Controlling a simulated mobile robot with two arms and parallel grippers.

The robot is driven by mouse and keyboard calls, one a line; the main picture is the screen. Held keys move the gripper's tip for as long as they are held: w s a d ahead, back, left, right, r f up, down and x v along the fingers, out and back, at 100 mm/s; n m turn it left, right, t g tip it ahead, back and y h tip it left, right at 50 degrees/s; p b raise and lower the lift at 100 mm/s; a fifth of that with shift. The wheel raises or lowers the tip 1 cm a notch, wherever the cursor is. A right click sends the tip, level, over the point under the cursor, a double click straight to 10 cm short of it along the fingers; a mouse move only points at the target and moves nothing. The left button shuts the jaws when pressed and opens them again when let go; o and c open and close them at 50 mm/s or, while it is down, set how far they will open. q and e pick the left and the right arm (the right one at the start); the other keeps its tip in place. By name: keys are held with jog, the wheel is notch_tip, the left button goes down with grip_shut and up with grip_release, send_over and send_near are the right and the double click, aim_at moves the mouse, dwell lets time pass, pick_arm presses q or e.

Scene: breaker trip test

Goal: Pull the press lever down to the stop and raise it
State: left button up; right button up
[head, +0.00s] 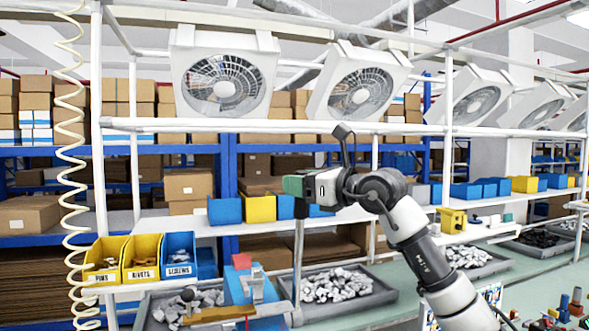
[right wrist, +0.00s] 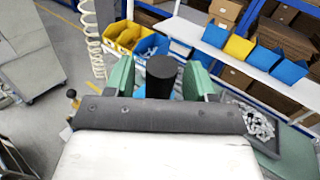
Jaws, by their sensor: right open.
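The press lever (head: 298,250) is a grey rod standing nearly upright at the right side of the blue press (head: 234,287). Its top end is hidden behind my right gripper (head: 297,185) in the head view. In the right wrist view the lever's black grip (right wrist: 161,77) stands between the two green fingers of the right gripper (right wrist: 159,80). The gripper is open, with a gap on each side of the grip. My left gripper is not in view.
Trays of grey metal parts (head: 343,285) lie beside and behind the press on the green bench. Yellow bins (head: 141,259) and a blue bin (head: 179,256) stand at the left. A coiled white hose (head: 72,190) hangs at the far left. White fans (head: 225,75) are overhead.

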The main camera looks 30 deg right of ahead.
jog(key=shift+p+x, duration=0.3)
jog(key=shift+x, duration=0.7)
jog(key=shift+c, duration=0.2)
jog(key=shift+s, duration=0.1)
grip_shut()
